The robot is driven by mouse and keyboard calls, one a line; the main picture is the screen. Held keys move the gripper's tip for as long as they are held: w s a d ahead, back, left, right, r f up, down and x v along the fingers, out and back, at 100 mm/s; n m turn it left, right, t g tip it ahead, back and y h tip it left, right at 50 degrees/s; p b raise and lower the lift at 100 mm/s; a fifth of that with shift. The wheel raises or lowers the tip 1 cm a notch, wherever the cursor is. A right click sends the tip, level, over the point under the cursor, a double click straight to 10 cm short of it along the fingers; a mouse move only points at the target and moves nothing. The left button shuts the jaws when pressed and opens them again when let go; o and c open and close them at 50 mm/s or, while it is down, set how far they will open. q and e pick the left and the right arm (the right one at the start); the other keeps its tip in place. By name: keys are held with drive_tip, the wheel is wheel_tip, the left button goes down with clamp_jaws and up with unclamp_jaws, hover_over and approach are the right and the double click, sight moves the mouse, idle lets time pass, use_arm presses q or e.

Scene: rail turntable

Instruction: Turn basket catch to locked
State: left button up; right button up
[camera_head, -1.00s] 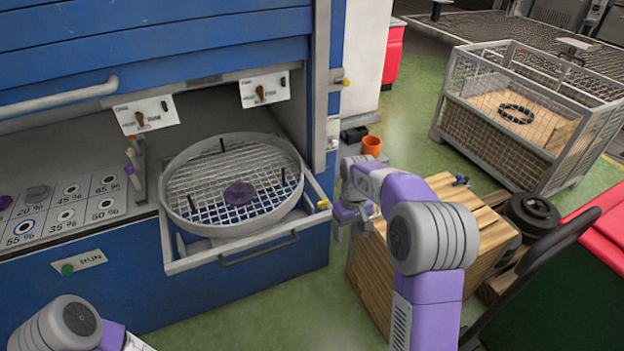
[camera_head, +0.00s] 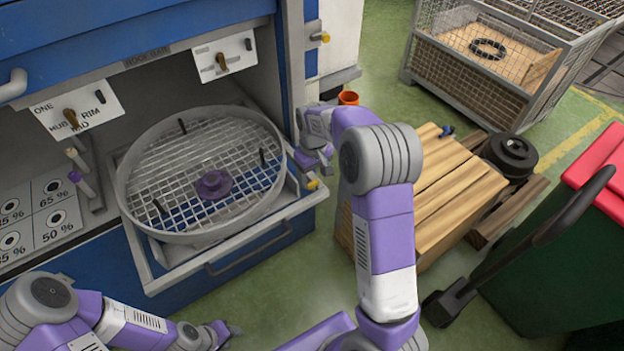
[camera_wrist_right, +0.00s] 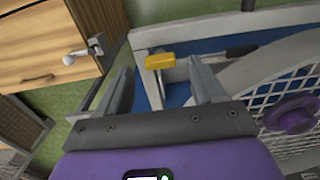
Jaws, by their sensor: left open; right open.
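The basket catch, a small yellow lever (camera_head: 313,184), sits at the front right corner of the pulled-out drawer frame (camera_head: 225,243). The round mesh basket (camera_head: 200,170) with a purple hub (camera_head: 214,184) rests in that drawer. My right gripper (camera_head: 314,163) is at this corner, just above and behind the catch. In the right wrist view, the yellow catch (camera_wrist_right: 160,61) appears between the two open fingers of my right gripper (camera_wrist_right: 163,82), with no clear contact. My left gripper (camera_head: 222,331) is open and empty, low in front of the blue cabinet.
A cabinet post (camera_head: 292,60) stands behind my right gripper, with another yellow-tipped knob (camera_head: 321,37) on it. A wooden crate (camera_head: 430,190) is to the right. Green floor lies in front.

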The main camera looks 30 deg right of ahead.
sight(313, 186)
drive_tip(key=shift+w+f, duration=0.1)
drive_tip(key=shift+f, duration=1.25)
drive_tip(key=c, duration=1.1)
drive_tip(key=shift+o, duration=0.2)
